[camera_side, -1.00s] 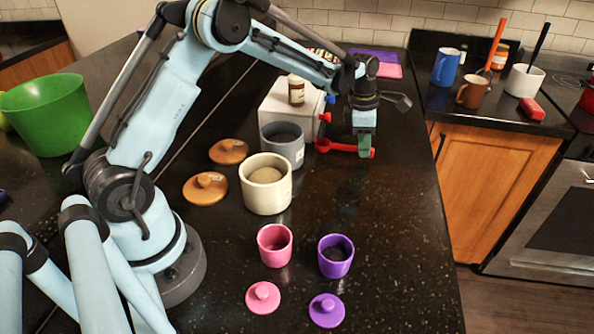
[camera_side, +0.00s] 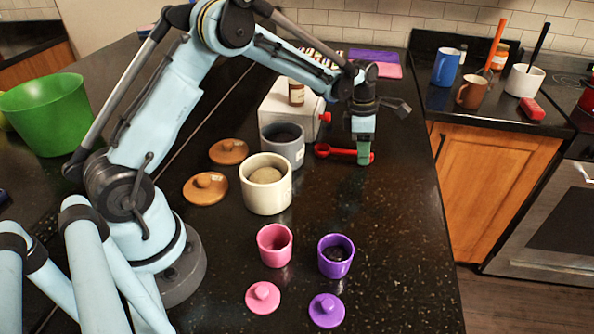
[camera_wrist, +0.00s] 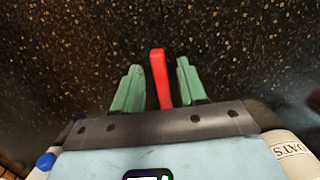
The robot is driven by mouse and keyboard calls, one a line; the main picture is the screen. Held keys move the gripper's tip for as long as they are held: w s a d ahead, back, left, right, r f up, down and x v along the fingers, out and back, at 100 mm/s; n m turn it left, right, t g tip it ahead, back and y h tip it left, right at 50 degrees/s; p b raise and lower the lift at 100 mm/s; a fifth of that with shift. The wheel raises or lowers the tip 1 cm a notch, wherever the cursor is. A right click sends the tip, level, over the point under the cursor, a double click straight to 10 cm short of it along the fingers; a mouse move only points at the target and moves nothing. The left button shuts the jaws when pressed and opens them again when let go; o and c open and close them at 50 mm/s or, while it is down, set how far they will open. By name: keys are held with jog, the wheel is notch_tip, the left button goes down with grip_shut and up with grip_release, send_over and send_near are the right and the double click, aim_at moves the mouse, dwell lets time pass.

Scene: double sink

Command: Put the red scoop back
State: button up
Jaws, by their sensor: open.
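The red scoop (camera_side: 338,152) lies on the dark counter, to the right of the grey canister (camera_side: 282,143). Its bowl is at the left and its handle runs right, behind my gripper (camera_side: 364,158). In the wrist view the red handle (camera_wrist: 160,78) lies between the two green fingers of my gripper (camera_wrist: 156,84), with a gap on each side. The fingers are open and low, close to the counter. The scoop's bowl is hidden in the wrist view.
A cream canister (camera_side: 266,192) with tan contents, a pink cup (camera_side: 274,246) and a purple cup (camera_side: 336,258) stand nearer. Wooden lids (camera_side: 206,188) lie at the left. The counter right of the cups is clear.

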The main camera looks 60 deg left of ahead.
jog(key=s+r+m+t, duration=0.1)
jog(key=s+r+m, duration=0.2)
jog(key=r, duration=0.5)
jog(key=s+r+m, duration=0.3)
jog(key=r, duration=0.5)
jog(key=s+d+f+m+t, duration=0.1)
jog(key=s+d+m+t, duration=0.1)
jog(key=s+m, duration=0.6)
jog(key=s+d+f+m+t+y, duration=0.1)
jog(key=s+d+m+t, duration=0.1)
jog(key=s+m, duration=0.6)
jog(key=m+t, duration=0.1)
jog(key=m, duration=0.4)
jog(key=shift+d+f, duration=0.15)
jog(key=shift+f, duration=0.2)
